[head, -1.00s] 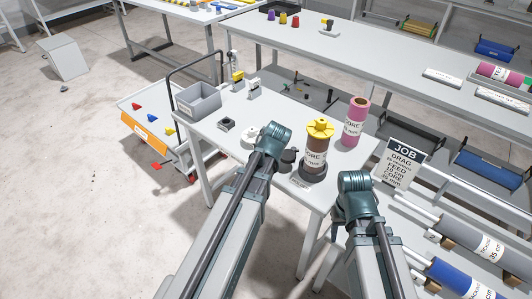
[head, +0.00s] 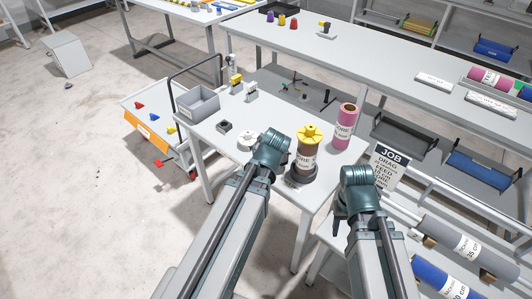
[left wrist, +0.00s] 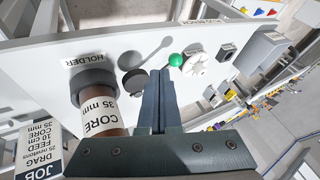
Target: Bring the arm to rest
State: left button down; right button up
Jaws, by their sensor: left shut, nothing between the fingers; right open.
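My left gripper (left wrist: 158,85) points over the small white table (left wrist: 50,60) in the left wrist view, its two fingers shut together with nothing between them. In the head view its wrist hides the fingers. Beside the fingers, the brown core with a "CORE 35 mm" label (left wrist: 100,118) stands in its dark holder; the yellow-topped core (head: 306,155) also shows in the head view. My right gripper (head: 339,216) is partly hidden under its wrist, right of the small table and in front of the JOB sign (head: 390,165). It is open and no object shows in it.
A pink roll (head: 345,127), a grey bin (head: 198,102) and small parts are on the table. A black disc (left wrist: 134,83), green ball (left wrist: 176,60) and white wheel (left wrist: 196,63) lie near my left fingers. Grey and blue rolls (head: 445,278) lie at right. The left floor is mostly clear.

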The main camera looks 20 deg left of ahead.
pick_arm(q)
jog(key=shift+a+p+v, duration=0.25)
jog(key=shift+p+v, duration=0.25)
jog(key=shift+v, duration=0.65)
jog(key=shift+s, duration=0.1)
jog(key=s+d+f+g+h, duration=0.1)
jog(key=s+d+g, duration=0.2)
jog(key=s+d, duration=0.4)
jog(key=s+d+f+m+g+h, duration=0.1)
jog(key=s+d+f+g, duration=0.1)
jog(key=s+d, duration=0.4)
jog(key=d+g, duration=0.1)
jog(key=d, duration=0.4)
jog(key=shift+s+f+m+h, duration=0.25)
jog(key=shift+s+m+h, duration=0.05)
jog(key=shift+s, duration=0.05)
